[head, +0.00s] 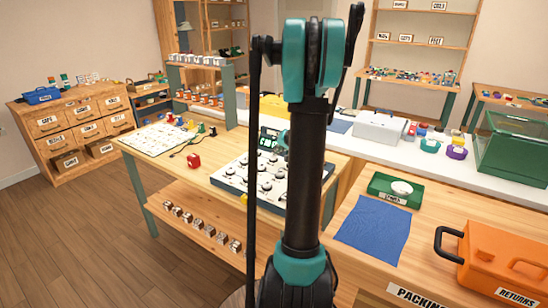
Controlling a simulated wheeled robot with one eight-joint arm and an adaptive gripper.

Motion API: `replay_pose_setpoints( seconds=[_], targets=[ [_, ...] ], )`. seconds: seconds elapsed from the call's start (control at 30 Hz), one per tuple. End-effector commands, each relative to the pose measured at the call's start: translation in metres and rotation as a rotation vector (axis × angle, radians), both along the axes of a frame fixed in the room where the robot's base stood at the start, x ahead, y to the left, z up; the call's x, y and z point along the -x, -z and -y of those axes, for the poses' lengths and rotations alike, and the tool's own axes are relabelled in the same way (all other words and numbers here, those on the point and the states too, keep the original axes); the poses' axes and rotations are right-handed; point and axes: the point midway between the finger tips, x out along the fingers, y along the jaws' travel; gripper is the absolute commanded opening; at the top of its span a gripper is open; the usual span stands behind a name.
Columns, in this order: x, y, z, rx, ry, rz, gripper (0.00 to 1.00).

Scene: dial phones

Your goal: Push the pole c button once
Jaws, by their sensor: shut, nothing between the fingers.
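A pale panel (233,178) with several dark round dials lies on the wooden table, partly behind my arm. A green device (268,138) with small light parts stands at its back edge, beside my arm. I cannot make out which part is the pole c button; labels on the panel are too small to read. My gripper does not show in this view.
A white sheet (158,138) with small coloured pieces lies further left. An orange returns case (500,258), a blue cloth (374,223) and a green tray (381,188) occupy the right bench. Open floor (80,240) lies at left.

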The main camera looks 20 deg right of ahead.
Motion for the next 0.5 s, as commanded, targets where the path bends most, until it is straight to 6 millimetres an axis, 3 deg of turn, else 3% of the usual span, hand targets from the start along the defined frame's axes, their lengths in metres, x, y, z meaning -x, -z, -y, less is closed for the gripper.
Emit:
replay_pose_setpoints(
  seconds=[0.33, 0.5],
  targets=[
    [0.000, -0.003, 0.000, 0.000, 0.000, 0.000, 0.00],
    [0.000, -0.016, 0.000, 0.000, 0.000, 0.000, 0.00]
  ],
)
